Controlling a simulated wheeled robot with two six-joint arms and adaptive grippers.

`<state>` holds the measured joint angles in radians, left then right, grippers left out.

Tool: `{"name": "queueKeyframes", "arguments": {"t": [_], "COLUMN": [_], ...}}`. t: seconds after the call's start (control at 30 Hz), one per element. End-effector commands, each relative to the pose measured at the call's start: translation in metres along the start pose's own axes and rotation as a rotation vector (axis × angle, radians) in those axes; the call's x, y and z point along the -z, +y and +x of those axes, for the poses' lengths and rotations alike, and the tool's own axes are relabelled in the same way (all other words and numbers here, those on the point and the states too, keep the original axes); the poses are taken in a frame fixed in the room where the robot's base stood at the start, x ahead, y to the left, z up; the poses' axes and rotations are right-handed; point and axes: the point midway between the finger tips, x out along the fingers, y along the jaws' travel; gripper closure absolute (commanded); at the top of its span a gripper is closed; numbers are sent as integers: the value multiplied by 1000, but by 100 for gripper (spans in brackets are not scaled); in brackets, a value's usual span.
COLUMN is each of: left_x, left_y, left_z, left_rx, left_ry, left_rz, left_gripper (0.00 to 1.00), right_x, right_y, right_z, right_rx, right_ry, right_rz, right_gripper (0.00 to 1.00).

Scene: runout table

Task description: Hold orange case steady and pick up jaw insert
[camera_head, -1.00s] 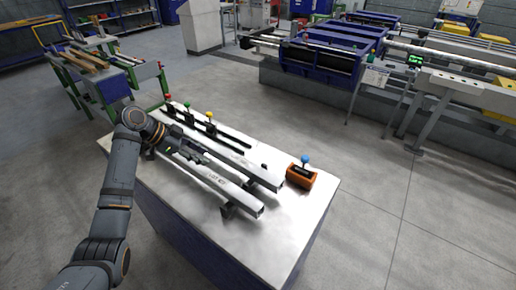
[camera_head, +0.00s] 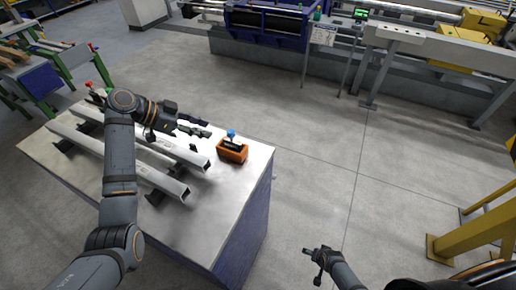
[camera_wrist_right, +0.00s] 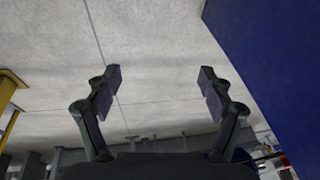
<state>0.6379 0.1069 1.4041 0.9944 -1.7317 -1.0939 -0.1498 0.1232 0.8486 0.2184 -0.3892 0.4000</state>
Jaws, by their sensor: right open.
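The orange case (camera_head: 233,156) is a small open box on the right end of the metal table. A dark jaw insert (camera_head: 233,146) lies in it, with a blue knob (camera_head: 231,133) standing up from it. My left gripper (camera_head: 208,128) is open over the table, just left of the case and apart from it. My right gripper (camera_head: 312,262) is low over the floor, right of the table and away from the case. In the right wrist view its two fingers (camera_wrist_right: 158,82) are spread with nothing between them.
A blue panel (camera_wrist_right: 275,60) fills the right of the wrist view. A yellow frame (camera_head: 470,225) stands at far right. The floor between is clear.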

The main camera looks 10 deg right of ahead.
Motion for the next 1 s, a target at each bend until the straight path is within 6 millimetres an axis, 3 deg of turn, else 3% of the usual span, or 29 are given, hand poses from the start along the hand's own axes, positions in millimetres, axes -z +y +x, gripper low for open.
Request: {"name": "queueKeyframes", "arguments": {"t": [0.03, 0.1, 0.27, 0.37, 0.57, 0.7, 0.8, 0.83, 1.0], "left_x": [0, 0, 0, 0, 0, 0, -1, -1, -1], "left_y": [0, 0, 0, 0, 0, 0, 0, 0, 0], "left_z": [0, 0, 0, 0, 0, 0, 0, 0, 0], "left_rx": [0, 1, 1, 1, 1, 1, 1, 1, 1], "left_ry": [-1, -1, -1, -1, -1, -1, -1, -1, -1], "left_rz": [0, 0, -1, 0, 0, -1, -1, -1, -1], "left_gripper": [62, 62, 62, 62, 62, 62, 62, 62, 62], "right_x": [32, 72, 160, 210, 296, 342, 361, 356, 272], "right_y": [-19, -45, -106, -145, -220, -268, -301, -312, -340], "right_z": [-5, -14, -49, -80, -162, -233, -290, -305, -326], "right_rx": [34, 87, 232, 337, 561, 717, 818, 838, 751], "right_ry": [29, 54, 84, 78, 6, -97, -218, -291, -739], "right_rz": [82, 212, 492, 654, 931, 1086, 1188, 1234, 1481], "right_gripper": [19, 19, 19, 19, 19, 19, 19, 19, 19]}}
